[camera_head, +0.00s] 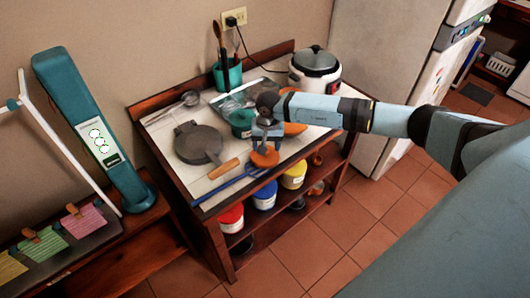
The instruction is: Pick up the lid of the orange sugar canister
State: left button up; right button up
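My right arm reaches in from the right over the small wooden table. My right gripper (266,142) points down just above an orange round piece (265,158), which looks like the lid, near the table's front edge. The fingertips are at or very near its top; I cannot tell whether they are closed on it. More orange (294,128) shows partly behind my arm, perhaps the canister, but its shape is mostly hidden. My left gripper is not in view.
A grey pan (198,144) with a wooden handle and a blue utensil (225,188) lie left of the gripper. A rice cooker (315,70) and teal utensil cup (228,74) stand behind. Red (231,217), blue (265,196) and yellow (293,176) canisters stand on the shelf below.

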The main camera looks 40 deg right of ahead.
jog(key=shift+w+a+f, duration=0.1)
jog(key=shift+f, duration=1.3)
jog(key=c, duration=1)
jog(key=shift+r, duration=0.1)
